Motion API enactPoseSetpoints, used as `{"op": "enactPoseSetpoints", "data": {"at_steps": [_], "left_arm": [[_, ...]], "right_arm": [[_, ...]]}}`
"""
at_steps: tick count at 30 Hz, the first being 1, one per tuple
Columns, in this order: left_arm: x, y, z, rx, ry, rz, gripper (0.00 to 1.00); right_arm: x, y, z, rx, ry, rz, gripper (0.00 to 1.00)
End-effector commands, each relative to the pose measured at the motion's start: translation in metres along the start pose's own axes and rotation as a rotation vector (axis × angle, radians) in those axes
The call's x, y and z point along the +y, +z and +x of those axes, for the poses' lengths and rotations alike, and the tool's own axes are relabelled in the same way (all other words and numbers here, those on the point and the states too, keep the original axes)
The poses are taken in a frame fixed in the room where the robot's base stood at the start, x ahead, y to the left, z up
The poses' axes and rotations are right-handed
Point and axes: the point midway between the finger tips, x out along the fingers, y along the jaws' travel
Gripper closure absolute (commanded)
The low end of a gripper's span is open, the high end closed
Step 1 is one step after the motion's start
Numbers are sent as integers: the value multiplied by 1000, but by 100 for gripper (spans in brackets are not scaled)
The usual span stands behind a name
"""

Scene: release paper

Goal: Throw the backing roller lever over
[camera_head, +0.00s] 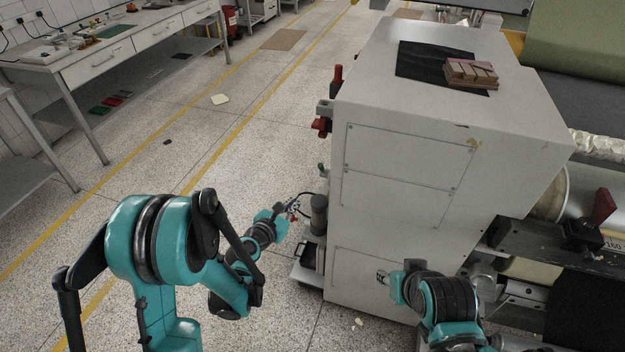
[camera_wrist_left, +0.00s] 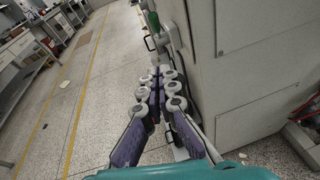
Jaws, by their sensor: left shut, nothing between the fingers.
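A red lever (camera_head: 604,207) stands upright on a black block on the roller section at the right; I cannot tell for sure that it is the backing roller lever. Two more red handles, an upper one (camera_head: 337,76) and a lower one (camera_head: 321,125), stick out from the left side of the grey machine cabinet. My left gripper (camera_head: 293,210) is low beside the cabinet's left side, below those handles and apart from them. In the left wrist view its fingers (camera_wrist_left: 160,76) are together and empty. My right gripper (camera_head: 384,277) is near the cabinet's lower front; its fingers are unclear.
The grey cabinet (camera_head: 400,180) blocks the middle. A dark cylinder (camera_head: 319,212) stands close to my left gripper. A green-handled part (camera_wrist_left: 154,22) is on the cabinet's side. Wood blocks (camera_head: 470,72) lie on top. The floor (camera_head: 240,130) at left is mostly clear, up to the workbench (camera_head: 110,55).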

Motion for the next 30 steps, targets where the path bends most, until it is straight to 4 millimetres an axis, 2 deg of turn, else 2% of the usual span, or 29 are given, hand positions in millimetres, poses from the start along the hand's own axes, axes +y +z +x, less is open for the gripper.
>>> {"op": "enactPoseSetpoints", "data": {"at_steps": [5,12,19,24,30], "left_arm": [[0,2,14,0,-1,1,100],[0,3,55,0,-2,3,100],[-1,-2,104,0,-2,3,100],[0,18,120,0,0,3,100],[0,28,127,0,0,2,100]], "right_arm": [[0,-4,-6,0,0,0,60],[0,-17,-24,0,0,0,60],[0,-5,-8,0,0,0,60],[0,-3,-4,0,0,0,60],[0,-2,-3,0,0,0,60]]}}
